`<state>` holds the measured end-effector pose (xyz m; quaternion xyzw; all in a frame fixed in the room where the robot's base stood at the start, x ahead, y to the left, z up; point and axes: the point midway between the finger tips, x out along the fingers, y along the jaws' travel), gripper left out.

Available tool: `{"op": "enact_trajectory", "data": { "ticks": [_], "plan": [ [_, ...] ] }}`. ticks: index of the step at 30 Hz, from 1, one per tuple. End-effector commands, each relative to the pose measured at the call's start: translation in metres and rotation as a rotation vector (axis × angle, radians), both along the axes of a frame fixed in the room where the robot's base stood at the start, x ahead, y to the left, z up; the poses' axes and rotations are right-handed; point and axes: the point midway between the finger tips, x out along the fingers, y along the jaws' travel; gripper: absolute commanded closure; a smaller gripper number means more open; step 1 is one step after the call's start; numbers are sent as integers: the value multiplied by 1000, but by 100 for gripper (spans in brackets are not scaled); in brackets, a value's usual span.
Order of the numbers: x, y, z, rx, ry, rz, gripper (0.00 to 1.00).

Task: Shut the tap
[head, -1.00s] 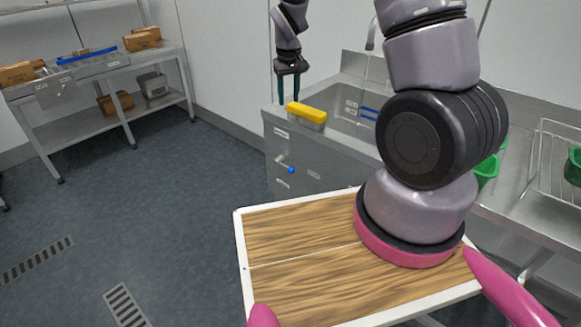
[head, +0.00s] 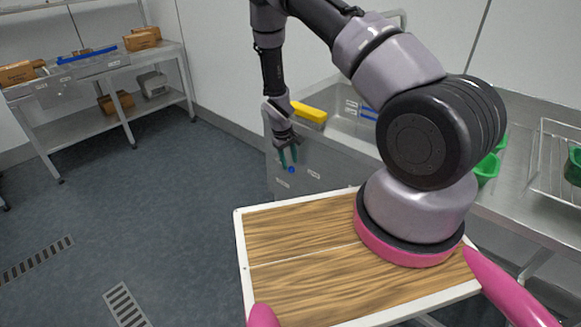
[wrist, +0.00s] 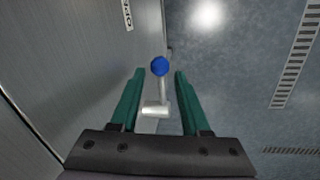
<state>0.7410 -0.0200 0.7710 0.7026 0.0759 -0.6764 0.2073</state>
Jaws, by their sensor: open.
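The tap is a small metal lever with a blue ball end (wrist: 160,66) on the front of the sink cabinet (head: 318,172). In the wrist view its pale metal stem (wrist: 161,92) stands between the two green fingers of my gripper (wrist: 157,88), with space on both sides. My gripper is open and appears not to touch the lever. In the head view my gripper (head: 288,158) hangs at the cabinet front, and the blue ball (head: 291,169) shows at its fingertips. The fingers hide most of the lever there.
A yellow sponge-like block (head: 309,112) sits on the sink's left edge, close to my arm. Green cups (head: 486,170) and a wire rack (head: 558,165) are to the right. A steel shelf (head: 100,68) with boxes stands at the back left. The floor (head: 150,205) between is clear.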

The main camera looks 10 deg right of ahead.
Motion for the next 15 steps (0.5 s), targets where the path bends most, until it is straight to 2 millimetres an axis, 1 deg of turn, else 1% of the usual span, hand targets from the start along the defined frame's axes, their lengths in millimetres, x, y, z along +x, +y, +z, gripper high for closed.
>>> {"op": "enact_trajectory", "data": {
  "ticks": [1,6,10,15],
  "plan": [
    [0,-2,-9,-1,2,0,54],
    [2,-5,-27,1,0,-1,54],
    [3,-6,-32,1,-1,-1,54],
    [3,-6,-33,0,-1,-1,54]
  ]
}}
